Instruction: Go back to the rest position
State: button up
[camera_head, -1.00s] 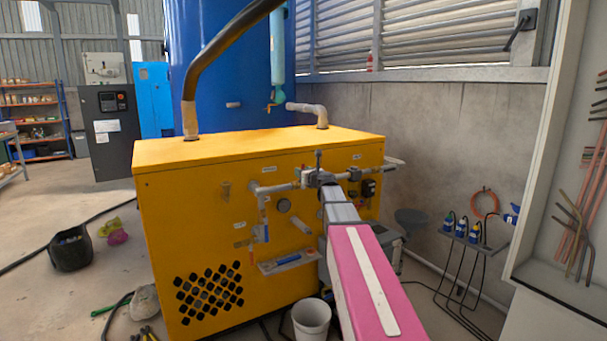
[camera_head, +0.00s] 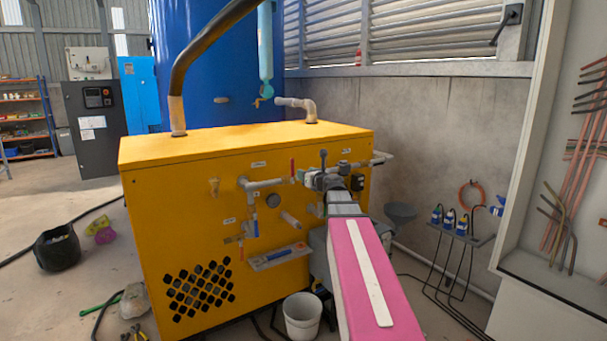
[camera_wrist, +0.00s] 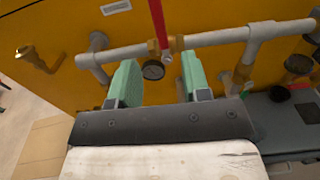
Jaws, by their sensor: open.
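My gripper (camera_wrist: 158,80) is open, with two green fingers spread apart in the wrist view. A valve with an upright red handle (camera_wrist: 158,22) and a round gauge (camera_wrist: 153,70) show between and beyond the fingers. The fingers hold nothing that I can see. In the head view my pink arm reaches forward to the front of the yellow cabinet (camera_head: 150,225), and the wrist hides part of its pipework. The red handle (camera_head: 292,166) also shows there, left of my wrist. Whether the fingers touch the pipe is unclear.
A white bucket (camera_head: 302,316) stands on the floor just left of my arm. A black bucket (camera_head: 57,250) stands on open floor at left.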

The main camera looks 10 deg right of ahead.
jog(key=s+a+f+n+g, duration=0.4)
jog(key=s+a+f+n, duration=0.2)
jog(key=f+n, duration=0.4)
jog(key=s+a+f+n+g, duration=0.5)
jog(key=f+n, duration=0.2)
jog(key=f, duration=0.5)
jog(key=s+f+n+g+h, duration=0.5)
jog(key=s+f+n+g, duration=0.3)
jog(key=s+f+n, duration=0.7)
jog(key=s, duration=0.3)
jog(key=shift+s+d+f+n+h, duration=0.15)
jog(key=shift+d+f+n+h, duration=0.15)
jog(key=shift+d+f, duration=0.1)
